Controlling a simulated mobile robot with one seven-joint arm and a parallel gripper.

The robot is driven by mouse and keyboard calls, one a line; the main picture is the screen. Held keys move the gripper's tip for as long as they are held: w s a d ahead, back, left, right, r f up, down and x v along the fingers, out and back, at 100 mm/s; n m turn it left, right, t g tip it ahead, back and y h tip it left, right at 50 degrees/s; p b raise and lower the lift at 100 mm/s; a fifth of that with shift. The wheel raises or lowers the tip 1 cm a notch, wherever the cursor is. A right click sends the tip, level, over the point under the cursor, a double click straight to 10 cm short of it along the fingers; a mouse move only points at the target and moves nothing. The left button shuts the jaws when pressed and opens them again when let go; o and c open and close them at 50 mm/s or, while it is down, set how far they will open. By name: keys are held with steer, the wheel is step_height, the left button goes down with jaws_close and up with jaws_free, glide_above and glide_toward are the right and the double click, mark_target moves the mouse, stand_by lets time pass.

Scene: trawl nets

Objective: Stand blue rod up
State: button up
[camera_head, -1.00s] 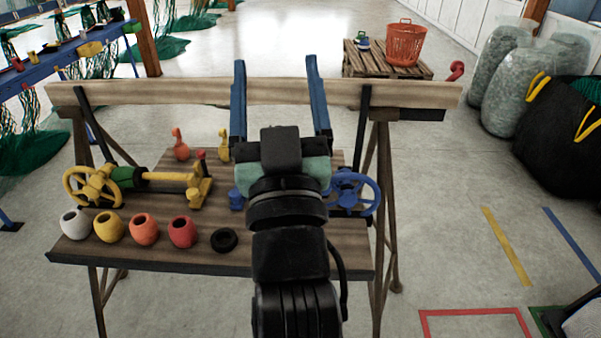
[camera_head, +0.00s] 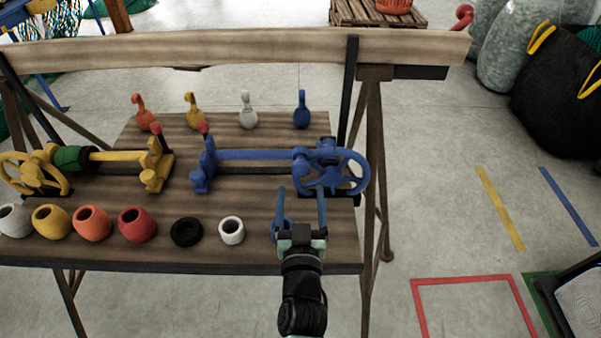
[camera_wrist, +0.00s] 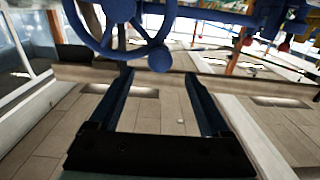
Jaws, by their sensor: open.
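A blue horizontal rod (camera_head: 255,154) spans the blue winder on the bench, from a blue post (camera_head: 204,165) with a red-tipped lever to the blue handwheel (camera_head: 333,170) at the right. My gripper (camera_head: 301,190) is open at the front right of the bench, its two blue fingers pointing toward the handwheel. In the wrist view my gripper (camera_wrist: 160,76) has nothing between its fingers, and the handwheel (camera_wrist: 123,12) with its round knob (camera_wrist: 160,58) lies just beyond the tips. A small blue round thing (camera_head: 277,231) is partly hidden by the left finger.
A yellow winder (camera_head: 120,158) stands at the left. Several hook-like pieces (camera_head: 247,110) stand at the back. A wooden beam (camera_head: 200,48) runs behind the bench.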

mark_target(300, 171)
steer(key=w+b, duration=0.1)
steer(key=w, duration=0.5)
steer(key=shift+w, duration=0.25)
steer(key=shift+c, duration=0.2)
jaws_close()
